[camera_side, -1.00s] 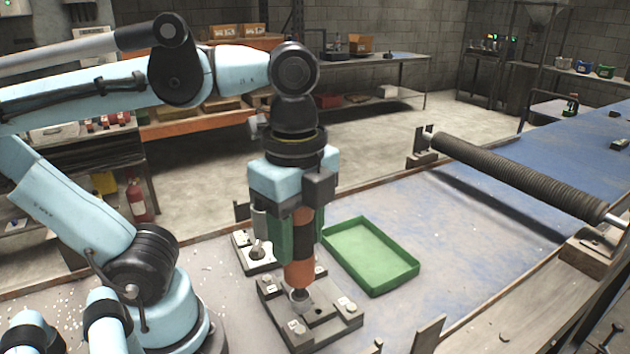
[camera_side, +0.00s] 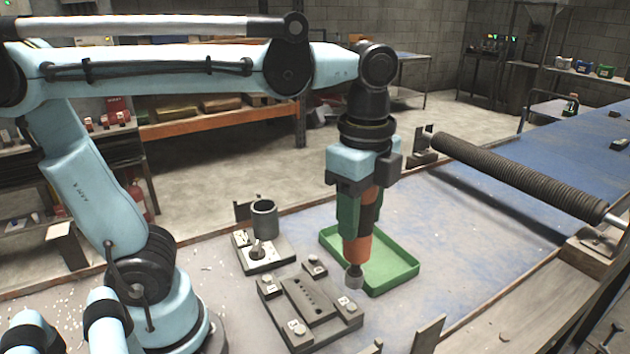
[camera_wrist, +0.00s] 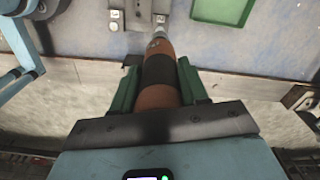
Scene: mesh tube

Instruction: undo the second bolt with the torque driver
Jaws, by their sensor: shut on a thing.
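My gripper (camera_side: 362,212) has green jaws shut on the torque driver (camera_side: 357,250), an orange and black cylinder with a grey socket at its lower end. The driver hangs nearly upright, socket down. In the wrist view the driver (camera_wrist: 158,75) lies between the green jaws.
A green tray (camera_side: 410,270) lies just behind and right of the driver. A smaller plate with a grey cup (camera_side: 264,219) and an upright peg stands to the left. A ribbed roller (camera_side: 515,178) spans the table's right side. The blue table between is mostly clear.

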